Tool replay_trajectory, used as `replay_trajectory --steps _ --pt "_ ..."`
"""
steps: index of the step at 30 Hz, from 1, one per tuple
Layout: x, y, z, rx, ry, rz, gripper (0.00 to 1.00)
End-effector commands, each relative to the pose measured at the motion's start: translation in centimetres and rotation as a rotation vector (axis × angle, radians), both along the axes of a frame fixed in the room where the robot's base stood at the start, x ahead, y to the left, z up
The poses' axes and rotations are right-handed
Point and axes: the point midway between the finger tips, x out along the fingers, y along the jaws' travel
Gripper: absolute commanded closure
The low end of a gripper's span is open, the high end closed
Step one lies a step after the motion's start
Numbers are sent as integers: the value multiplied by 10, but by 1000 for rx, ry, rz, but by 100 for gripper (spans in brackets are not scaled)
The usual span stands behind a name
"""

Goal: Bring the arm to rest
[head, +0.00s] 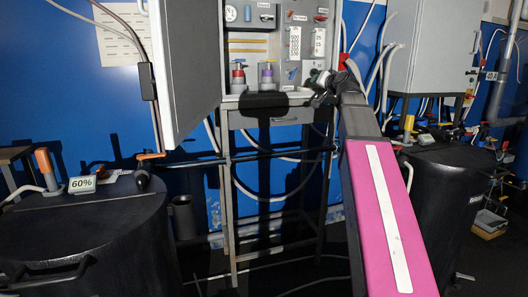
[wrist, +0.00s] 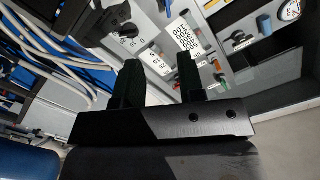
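My gripper (wrist: 158,62) shows in the wrist view with its two black fingers apart and nothing held between them. In the head view, my arm reaches forward, and my gripper (head: 322,88) is at the right side of the open control cabinet (head: 333,40), near its lower edge. Its fingers are too small and dark to make out clearly there. In the wrist view, the cabinet's panel (wrist: 215,38) lies beyond the fingers, with labels, a dial and knobs. I cannot tell whether the fingers touch anything.
The cabinet's grey door (head: 185,60) stands open on the left. A black tank (head: 90,240) with a 60% display (head: 82,184) is at left, another dark tank (head: 445,190) at right. Two small bottles (head: 238,76) (head: 267,76) stand in the cabinet. Cables hang beside my gripper.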

Motion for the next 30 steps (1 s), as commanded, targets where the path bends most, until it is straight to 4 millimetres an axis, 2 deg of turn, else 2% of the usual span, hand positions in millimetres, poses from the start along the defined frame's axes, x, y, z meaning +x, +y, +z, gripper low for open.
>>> replay_trajectory --steps 7,14,17,23,30 --pt "2 5 -41 -27 67 10 64" --pt "2 13 -100 -68 167 24 64" --pt "-1 17 -138 -94 233 33 64" --pt "-16 27 -237 -166 412 58 64" --pt "-50 37 -351 -257 633 87 64"
